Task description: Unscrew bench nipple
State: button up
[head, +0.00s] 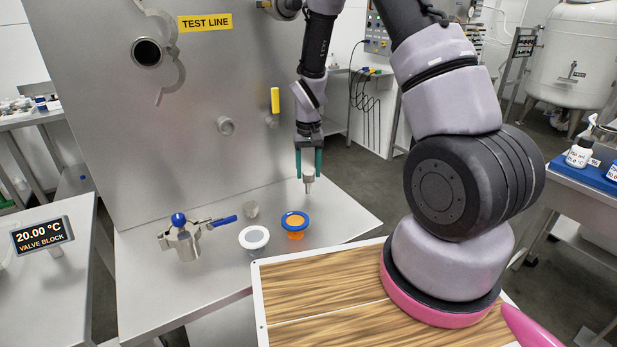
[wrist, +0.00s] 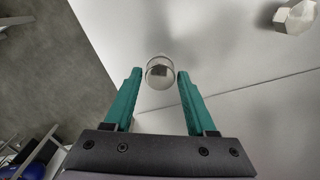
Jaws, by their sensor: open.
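My gripper (head: 308,172) points down over the right part of the steel bench (head: 345,208), with its two green fingers open. A small metal fitting (head: 308,179), which looks like the bench nipple, stands upright between the fingertips, with a narrower lower end. In the wrist view the nipple (wrist: 160,72) shows a rounded metal top between the fingertips (wrist: 160,76), with a narrow gap on each side. Whether its lower end meets the bench is hard to tell.
The upright steel panel (head: 110,100) stands behind. A wooden-topped board (head: 320,290) is in front.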

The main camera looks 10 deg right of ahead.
jog(key=m, duration=1)
jog(key=shift+s+d, duration=0.1)
jog(key=shift+d, duration=0.05)
grip_shut()
jog(key=n, duration=0.3)
jog(key=shift+n, duration=1)
jog(key=n, duration=0.3)
jog(key=shift+a+n, duration=0.2)
jog(key=shift+n, duration=0.8)
